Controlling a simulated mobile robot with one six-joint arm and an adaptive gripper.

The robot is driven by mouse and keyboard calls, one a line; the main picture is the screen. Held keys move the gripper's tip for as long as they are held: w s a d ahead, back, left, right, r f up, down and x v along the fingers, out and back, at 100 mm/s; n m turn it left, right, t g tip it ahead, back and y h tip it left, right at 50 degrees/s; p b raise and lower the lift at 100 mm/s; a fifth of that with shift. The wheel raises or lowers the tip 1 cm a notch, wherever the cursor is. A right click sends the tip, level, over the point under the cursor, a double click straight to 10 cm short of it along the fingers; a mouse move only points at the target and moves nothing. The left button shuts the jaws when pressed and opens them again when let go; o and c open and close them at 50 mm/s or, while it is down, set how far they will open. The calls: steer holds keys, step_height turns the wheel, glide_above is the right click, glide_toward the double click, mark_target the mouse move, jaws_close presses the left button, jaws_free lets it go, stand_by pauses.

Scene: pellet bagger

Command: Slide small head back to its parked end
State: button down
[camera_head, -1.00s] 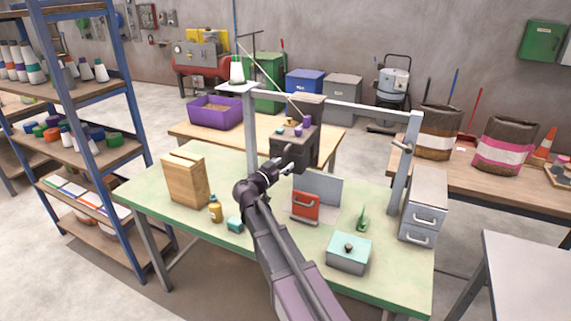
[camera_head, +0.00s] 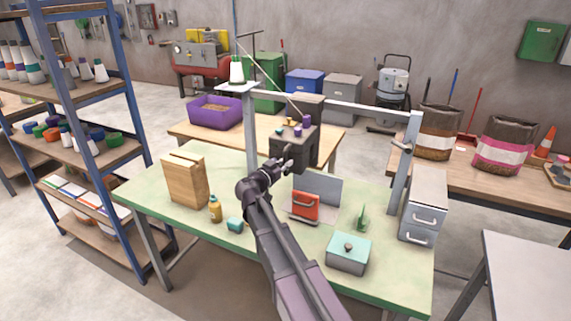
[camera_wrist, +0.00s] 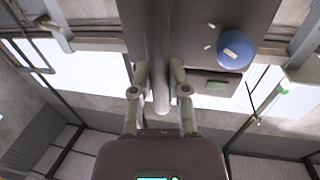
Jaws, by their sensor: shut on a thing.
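The small head is a dark grey box (camera_head: 293,147) hanging on the pale overhead rail (camera_head: 345,107) of a frame above the green table. Coloured knobs show on its top. My gripper (camera_head: 286,160) is at the head's near lower side. In the wrist view, my gripper (camera_wrist: 159,92) has its two fingers on either side of a dark rounded grip (camera_wrist: 159,70) and is shut on it. The dark underside of the head (camera_wrist: 205,20) with a round blue knob (camera_wrist: 235,49) fills the top. My arm hides part of the table below.
The frame's right post (camera_head: 404,165) has a lever.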

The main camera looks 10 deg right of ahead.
steer(key=w+a, duration=1)
steer(key=a, duration=0.4)
steer(key=c, duration=0.6)
jaws_free()
steer(key=v, duration=1.2)
steer(key=shift+d, duration=0.1)
